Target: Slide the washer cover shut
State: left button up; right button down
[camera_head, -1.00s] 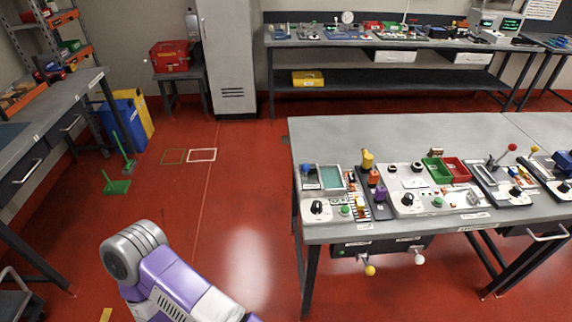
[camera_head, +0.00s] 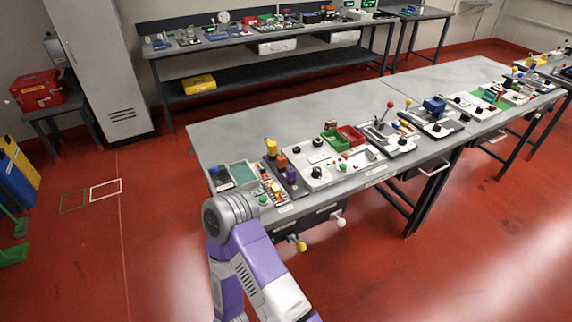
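The grey workbench (camera_head: 222,133) carries a row of small control panels along its near edge. The panel at its left end has a teal shallow tray (camera_head: 243,173) and a blue part (camera_head: 214,170). A green open bin (camera_head: 335,141) and a red open bin (camera_head: 351,134) sit on a white panel further right. I cannot tell which part is the washer cover; it is too small to pick out. A purple and grey link of my arm (camera_head: 248,262) rises in front of the bench's left end and hides part of the near panel. Neither gripper is in view.
A yellow knob (camera_head: 301,246) and a white knob (camera_head: 340,221) stick out below the bench's front edge. A second bench (camera_head: 190,56) stands along the back wall, with a grey cabinet (camera_head: 95,75) to its left. Red floor is clear at right front.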

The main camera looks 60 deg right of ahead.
aim_at(213, 170)
jog(key=z, duration=1.9)
